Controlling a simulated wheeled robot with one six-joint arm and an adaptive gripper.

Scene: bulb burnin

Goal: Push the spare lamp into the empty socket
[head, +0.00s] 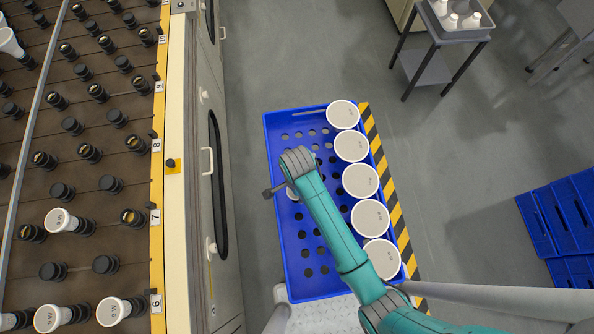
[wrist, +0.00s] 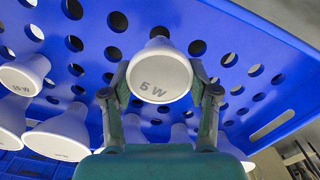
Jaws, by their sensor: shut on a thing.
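I cannot tell whether the lamp touches the crate floor. At the left is a rack (head: 68,97) with rows of dark sockets, several showing a brassy inside, such as one near label 7 (head: 131,217). I cannot tell which socket is meant.
The blue crate (head: 272,150) holds a column of white lamps (head: 360,181) along its right side. A cream cabinet (head: 204,130) with handles stands between rack and crate. A grey cart (head: 450,30) is at the top right, stacked blue crates (head: 565,220) at the right. Grey floor is clear between.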

